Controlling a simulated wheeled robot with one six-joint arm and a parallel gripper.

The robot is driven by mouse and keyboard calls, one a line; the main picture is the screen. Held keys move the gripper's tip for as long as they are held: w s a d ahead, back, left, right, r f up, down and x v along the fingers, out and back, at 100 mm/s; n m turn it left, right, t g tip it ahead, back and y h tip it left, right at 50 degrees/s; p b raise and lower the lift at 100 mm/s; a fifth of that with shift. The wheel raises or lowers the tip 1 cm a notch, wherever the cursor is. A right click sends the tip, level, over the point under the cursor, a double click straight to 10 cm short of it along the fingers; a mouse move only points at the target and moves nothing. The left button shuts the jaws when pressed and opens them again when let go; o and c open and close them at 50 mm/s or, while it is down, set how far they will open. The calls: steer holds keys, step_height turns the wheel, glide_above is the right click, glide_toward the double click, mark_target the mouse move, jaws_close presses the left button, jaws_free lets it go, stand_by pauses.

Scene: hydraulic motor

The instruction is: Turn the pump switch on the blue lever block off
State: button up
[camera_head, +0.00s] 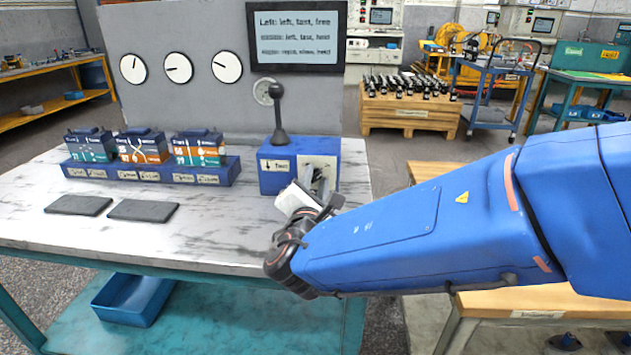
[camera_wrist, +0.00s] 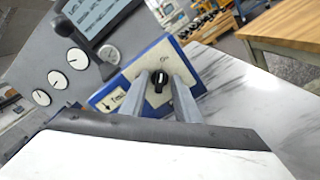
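The blue lever block (camera_head: 273,178) stands on the right part of the bench, with a black ball-topped lever (camera_head: 278,110) upright on it. The wrist view shows the block (camera_wrist: 108,97) with a pale plate on its face. The black pump switch (camera_wrist: 159,81) is a small rotary knob on that plate, with small lettering near its top that seems to read "On". My gripper (camera_wrist: 158,84) is open, its two grey fingers on either side of the knob with gaps visible. In the head view my gripper (camera_head: 320,185) is at the plate and hides the switch.
Three coloured valve blocks (camera_head: 142,147) stand in a blue rack left of the lever block. Two dark pads (camera_head: 143,210) lie in front. A panel with three gauges (camera_head: 178,67) and a text screen (camera_head: 297,36) stands behind. The bench front-centre (camera_head: 210,235) is clear.

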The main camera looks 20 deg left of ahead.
steer(key=shift+c, duration=0.2)
jaws_close()
steer(key=c, duration=0.7)
jaws_free()
steer(key=c, duration=0.7)
jaws_free()
steer(key=c, duration=0.7)
jaws_free()
steer(key=n, duration=0.6)
steer(key=shift+n, duration=0.4)
steer(key=c, duration=0.7)
jaws_free()
steer(key=n, duration=0.5)
steer(key=c, duration=0.7)
jaws_free()
steer(key=n, duration=0.6)
steer(key=c, duration=0.7)
jaws_free()
steer(key=c, duration=0.7)
jaws_free()
